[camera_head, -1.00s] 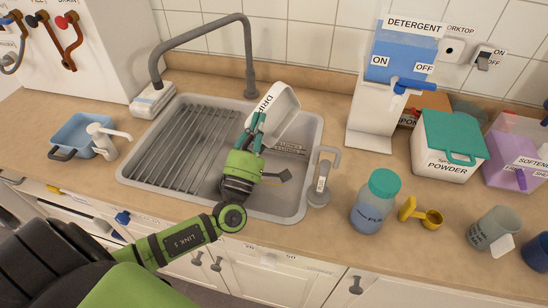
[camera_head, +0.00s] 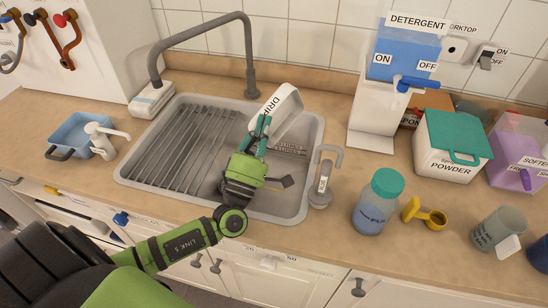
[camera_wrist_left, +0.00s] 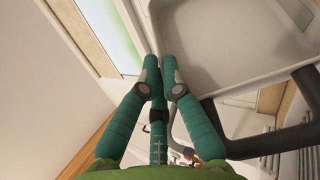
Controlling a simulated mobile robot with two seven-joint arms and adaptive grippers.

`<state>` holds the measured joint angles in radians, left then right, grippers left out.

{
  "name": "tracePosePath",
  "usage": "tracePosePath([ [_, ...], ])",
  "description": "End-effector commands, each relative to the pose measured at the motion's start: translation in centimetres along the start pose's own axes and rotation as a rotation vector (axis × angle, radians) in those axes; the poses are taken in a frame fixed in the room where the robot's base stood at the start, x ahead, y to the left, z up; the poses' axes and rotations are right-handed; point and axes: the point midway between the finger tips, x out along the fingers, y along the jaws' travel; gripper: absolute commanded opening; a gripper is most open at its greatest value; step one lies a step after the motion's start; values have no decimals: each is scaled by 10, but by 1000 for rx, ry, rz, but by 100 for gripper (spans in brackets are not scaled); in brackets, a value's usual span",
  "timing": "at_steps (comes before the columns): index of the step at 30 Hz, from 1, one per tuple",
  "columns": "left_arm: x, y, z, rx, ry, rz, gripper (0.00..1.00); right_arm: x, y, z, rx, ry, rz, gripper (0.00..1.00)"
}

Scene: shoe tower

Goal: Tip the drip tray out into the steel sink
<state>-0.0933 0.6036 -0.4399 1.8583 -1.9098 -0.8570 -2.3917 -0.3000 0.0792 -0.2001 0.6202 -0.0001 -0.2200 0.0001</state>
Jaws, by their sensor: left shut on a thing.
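The drip tray (camera_head: 291,101) is a white tray with "DRIP" lettering on its side. It is tilted and held above the right basin of the steel sink (camera_head: 307,182). My left gripper (camera_head: 264,122) is shut on the tray at its near left side. In the left wrist view the teal fingertips (camera_wrist_left: 163,65) are close together at the edge of the pale tray (camera_wrist_left: 225,35). Whether anything is left inside the tray cannot be told. My right gripper is not in view.
A dark faucet (camera_head: 250,72) arches over the sink from behind. A ribbed drainer (camera_head: 180,145) covers the sink's left part. A blue tray (camera_head: 75,135) stands left; a detergent dispenser (camera_head: 375,120), teal-lidded bottle (camera_head: 378,205), yellow scoop (camera_head: 430,216) and powder box (camera_head: 448,155) stand right.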

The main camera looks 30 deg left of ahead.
Motion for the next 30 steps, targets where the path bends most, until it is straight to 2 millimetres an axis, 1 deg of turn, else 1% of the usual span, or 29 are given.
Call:
tracePosePath([
  [4, -1, 0, 3, 15, -10, 8, 0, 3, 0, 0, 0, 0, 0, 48],
  [30, -1, 10, 16, 110, -68, 49, 0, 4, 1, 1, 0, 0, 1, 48],
])
